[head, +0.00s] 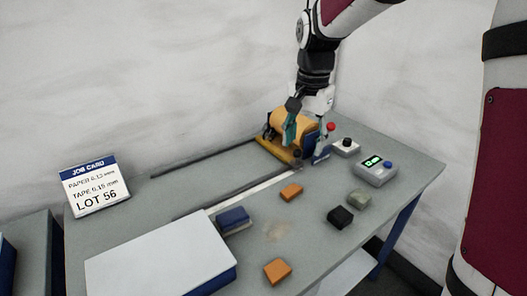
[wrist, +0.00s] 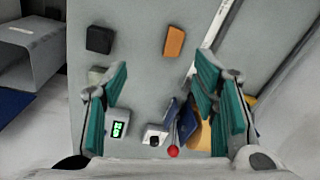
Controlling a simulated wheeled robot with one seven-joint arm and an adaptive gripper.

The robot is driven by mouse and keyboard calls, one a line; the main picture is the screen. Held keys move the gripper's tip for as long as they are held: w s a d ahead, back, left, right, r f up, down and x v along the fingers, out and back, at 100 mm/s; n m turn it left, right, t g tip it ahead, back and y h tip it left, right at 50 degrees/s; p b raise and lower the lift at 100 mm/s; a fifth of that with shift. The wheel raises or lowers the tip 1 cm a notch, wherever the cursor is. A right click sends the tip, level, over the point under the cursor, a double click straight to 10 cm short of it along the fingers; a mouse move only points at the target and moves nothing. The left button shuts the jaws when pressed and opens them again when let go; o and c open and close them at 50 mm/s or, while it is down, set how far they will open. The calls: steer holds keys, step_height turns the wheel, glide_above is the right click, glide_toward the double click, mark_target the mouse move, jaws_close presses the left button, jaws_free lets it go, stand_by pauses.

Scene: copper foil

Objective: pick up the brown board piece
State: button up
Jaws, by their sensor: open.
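Two small orange-brown pieces lie flat on the grey table in the head view. One brown piece (head: 291,192) lies near the middle, and another similar brown piece (head: 277,271) lies closer to the front edge. I cannot tell which one is the named board piece. A single brown piece (wrist: 174,41) shows in the wrist view, beyond the fingertips. My gripper (head: 291,135) is above the table near the yellow roll device, behind the middle piece. In the wrist view my gripper (wrist: 163,68) has its teal fingers wide apart with nothing between them.
The yellow roll device (head: 295,125) with a red knob stands beneath my gripper. A black block (head: 340,216), a grey-green block (head: 358,198), a white knob box (head: 345,147) and a display box (head: 376,170) are to the right. A blue block (head: 233,219) and white slab (head: 160,260) lie left.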

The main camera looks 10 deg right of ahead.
steer(key=w+f+m, duration=0.2)
steer(key=w+f, duration=0.4)
glide_above(292, 189)
steer(key=shift+g, duration=0.4)
steer(key=f, duration=0.9)
steer(key=shift+a, duration=0.25)
steer(key=shift+d+f, duration=0.15)
steer(key=shift+f, duration=1.2)
steer(key=shift+d+f, duration=0.15)
steer(key=shift+f, duration=1.2)
steer(key=shift+c, duration=0.6)
steer(key=c, duration=1.1)
